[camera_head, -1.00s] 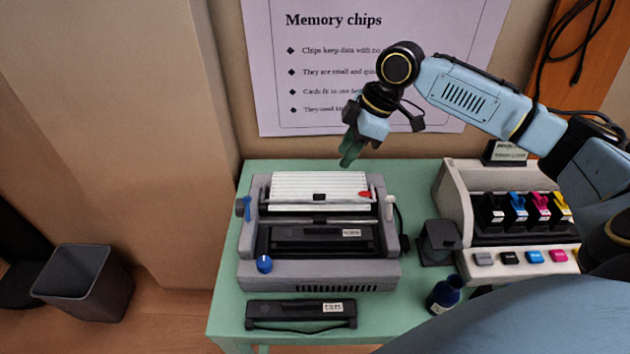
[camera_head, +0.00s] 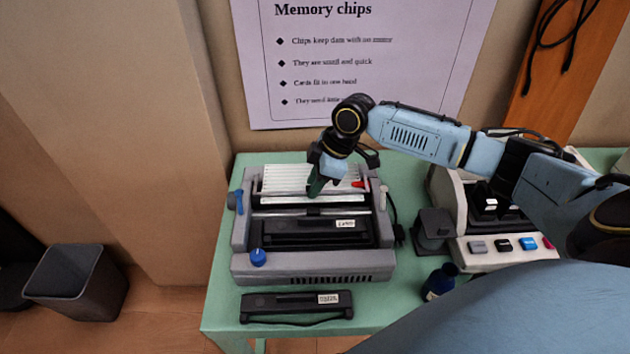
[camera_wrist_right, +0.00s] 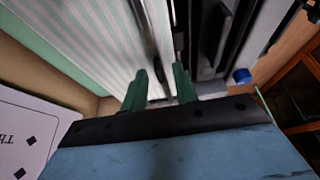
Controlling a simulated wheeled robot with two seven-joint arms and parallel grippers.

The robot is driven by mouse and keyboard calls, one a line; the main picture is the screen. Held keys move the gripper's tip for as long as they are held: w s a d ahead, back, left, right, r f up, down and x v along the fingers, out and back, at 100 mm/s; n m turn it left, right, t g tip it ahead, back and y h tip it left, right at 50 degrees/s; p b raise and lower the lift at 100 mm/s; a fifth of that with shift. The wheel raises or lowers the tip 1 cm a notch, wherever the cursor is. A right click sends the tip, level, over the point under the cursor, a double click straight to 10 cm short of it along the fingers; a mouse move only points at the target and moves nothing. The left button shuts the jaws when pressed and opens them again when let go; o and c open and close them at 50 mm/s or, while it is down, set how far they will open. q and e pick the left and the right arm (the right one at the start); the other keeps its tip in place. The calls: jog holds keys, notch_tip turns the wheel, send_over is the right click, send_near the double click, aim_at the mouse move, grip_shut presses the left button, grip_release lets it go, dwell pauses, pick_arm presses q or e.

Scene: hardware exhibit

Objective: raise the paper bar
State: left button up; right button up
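A grey dot-matrix printer (camera_head: 312,265) stands on the green table, with striped paper (camera_head: 285,178) rising at its back. A thin paper bar (camera_head: 285,212) seems to run across the printer in front of the paper. My right gripper (camera_head: 314,190) hangs over the middle of the paper, fingers pointing down, and hides part of it. In the right wrist view its two green fingers (camera_wrist_right: 160,88) are apart, with nothing clearly held between them. Whether they touch the bar cannot be told. My left gripper is not in view.
The printer has a blue lever, a blue knob (camera_head: 258,257) and a red tab (camera_head: 357,184). A black cartridge (camera_head: 290,308) lies in front. On the right are a dark stand (camera_head: 434,230), a blue bottle (camera_head: 440,282) and an ink display (camera_head: 470,250). A poster (camera_head: 400,65) hangs behind.

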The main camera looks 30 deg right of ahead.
grip_shut()
jog(key=shift+r, duration=0.1)
dwell(0.3)
